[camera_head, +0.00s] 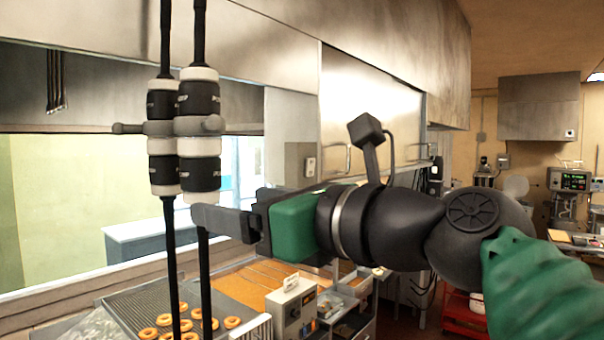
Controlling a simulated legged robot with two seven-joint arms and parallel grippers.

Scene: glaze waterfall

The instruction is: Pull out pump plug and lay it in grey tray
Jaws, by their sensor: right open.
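Two black-and-white inline connectors hang side by side on black cables at the left: a left connector (162,104) and a right connector (199,98). Each has an upper and a lower black part with white bands, and short grey knobs stick out at mid-height. I cannot tell which one is the pump plug. My right gripper (205,217) is open, just below and right of the right connector. Its visible finger reaches the cable under that connector; contact is unclear. My left gripper is not in view. I cannot make out a grey tray for certain.
Below lie a wire rack (150,297) with several doughnuts and an orange-brown surface (255,283). A grey-white control box (292,309) stands right of them, near small bins (350,324). A steel hood (370,105) spans behind.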

